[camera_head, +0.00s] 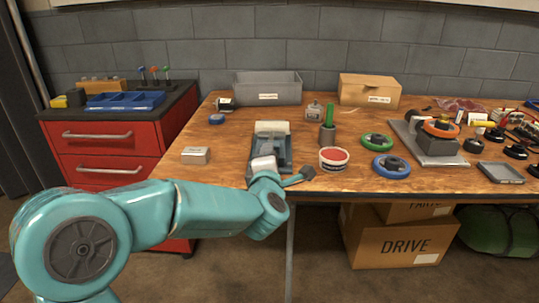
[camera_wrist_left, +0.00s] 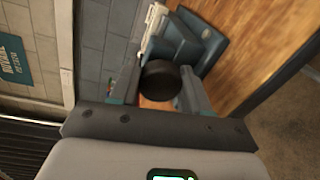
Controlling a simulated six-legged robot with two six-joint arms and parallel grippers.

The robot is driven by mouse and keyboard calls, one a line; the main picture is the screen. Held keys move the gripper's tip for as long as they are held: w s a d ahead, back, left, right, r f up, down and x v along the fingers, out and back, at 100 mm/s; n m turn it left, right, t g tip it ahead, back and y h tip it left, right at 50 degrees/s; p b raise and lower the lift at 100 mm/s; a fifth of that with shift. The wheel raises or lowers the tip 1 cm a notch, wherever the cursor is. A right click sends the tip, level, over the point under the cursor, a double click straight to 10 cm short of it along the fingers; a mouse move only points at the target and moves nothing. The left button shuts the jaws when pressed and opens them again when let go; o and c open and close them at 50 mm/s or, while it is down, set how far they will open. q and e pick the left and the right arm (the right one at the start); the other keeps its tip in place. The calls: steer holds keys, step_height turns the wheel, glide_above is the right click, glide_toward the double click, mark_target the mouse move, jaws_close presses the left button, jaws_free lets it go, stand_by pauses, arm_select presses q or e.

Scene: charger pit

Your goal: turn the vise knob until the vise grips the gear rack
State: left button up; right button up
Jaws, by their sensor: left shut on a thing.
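The blue-grey vise (camera_head: 283,151) stands near the front edge of the wooden bench, partly covered by my left arm. In the left wrist view, its body (camera_wrist_left: 209,48) lies beyond the fingers. The round black vise knob (camera_wrist_left: 160,80) sits between my left gripper's fingers (camera_wrist_left: 159,91), which are shut on it. In the head view, my left gripper (camera_head: 263,161) is at the vise's near end and hides the knob. A pale toothed strip, the gear rack (camera_wrist_left: 153,27), shows at the vise. I cannot tell whether the jaws touch it. My right gripper is not in view.
A small pale block (camera_head: 196,155) lies left of the vise. A red-topped tub (camera_head: 333,160) and a green cylinder (camera_head: 327,135) stand to its right, near green (camera_head: 377,141) and blue (camera_head: 391,166) handwheels. A grey bin (camera_head: 267,89) is behind.

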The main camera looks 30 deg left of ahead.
arm_select(q)
steer(key=m+y+p, duration=0.1)
steer(key=m+p, duration=0.1)
steer(key=m, duration=0.3)
steer(key=m+p, duration=0.2)
steer(key=m, duration=0.2)
steer(key=shift+f+y, duration=0.1)
steer(key=shift+y, duration=0.2)
steer(key=m+p, duration=0.1)
steer(key=m, duration=0.4)
steer(key=shift+f+p, duration=0.1)
steer(key=shift+p, duration=0.3)
steer(key=m+p, duration=0.1)
steer(key=m, duration=0.4)
steer(key=shift+m+y, duration=0.4)
steer(key=m+p, duration=0.1)
steer(key=m, duration=0.4)
steer(key=shift+s+m+t, duration=0.1)
steer(key=shift+m+t, duration=0.2)
steer(key=m+p, duration=0.1)
steer(key=m, duration=0.4)
steer(key=shift+a+m+t, duration=0.1)
steer(key=shift+m+t, duration=0.3)
steer(key=m+h+p, duration=0.1)
steer(key=m, duration=0.5)
steer(key=shift+m+t+h+p, duration=0.35)
steer(key=shift+m+t+h, duration=0.05)
steer(key=shift+m, duration=2.4)
